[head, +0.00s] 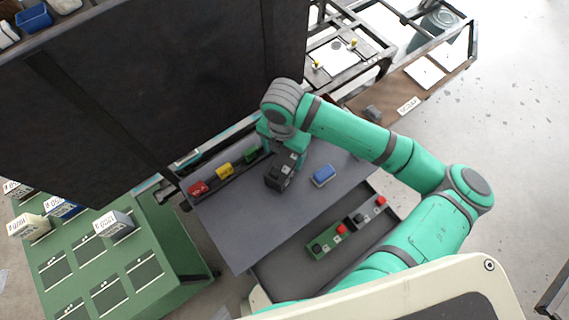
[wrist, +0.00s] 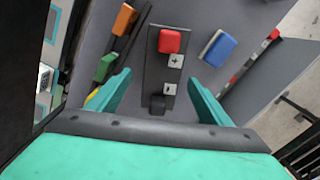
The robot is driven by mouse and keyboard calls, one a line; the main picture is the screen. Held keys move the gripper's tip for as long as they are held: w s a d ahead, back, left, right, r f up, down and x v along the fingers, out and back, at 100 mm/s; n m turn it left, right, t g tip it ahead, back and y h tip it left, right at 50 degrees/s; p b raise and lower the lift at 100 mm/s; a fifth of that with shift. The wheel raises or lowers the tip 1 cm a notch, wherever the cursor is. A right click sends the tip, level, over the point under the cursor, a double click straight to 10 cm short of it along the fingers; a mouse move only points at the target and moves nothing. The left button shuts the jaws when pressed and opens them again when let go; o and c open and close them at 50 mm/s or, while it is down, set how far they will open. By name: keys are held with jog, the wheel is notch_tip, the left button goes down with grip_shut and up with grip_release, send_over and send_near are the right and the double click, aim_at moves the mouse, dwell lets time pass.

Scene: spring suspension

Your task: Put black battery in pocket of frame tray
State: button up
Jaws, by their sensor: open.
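The black battery (wrist: 154,72) shows in the wrist view as a long dark block with a red cap, a black cap and plus and minus labels. It lies on the grey table (head: 245,225), left of a blue block. My gripper (wrist: 158,84) is open, with one teal finger on each side of the battery in the picture. I cannot tell how far above it the fingertips are. In the head view my gripper (head: 284,160) hides part of this spot. A dark lower tray (head: 285,272) holds a green battery (head: 327,241) and a dark grey one (head: 364,215), both red-capped. No empty pocket shows clearly.
The blue block (head: 324,175) lies right of my gripper. A narrow dark rail at the table's back holds red (head: 198,187), yellow (head: 224,170) and green (head: 252,155) blocks. A large black panel (head: 150,90) stands behind. A green table (head: 90,265) is at left. The table's front left is clear.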

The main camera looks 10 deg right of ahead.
aim_at(285, 160)
jog(key=shift+d+f, duration=0.15)
jog(key=shift+f, duration=1.4)
jog(key=shift+d+f, duration=0.1)
jog(key=shift+f, duration=1.45)
jog(key=shift+r, duration=0.1)
grip_shut()
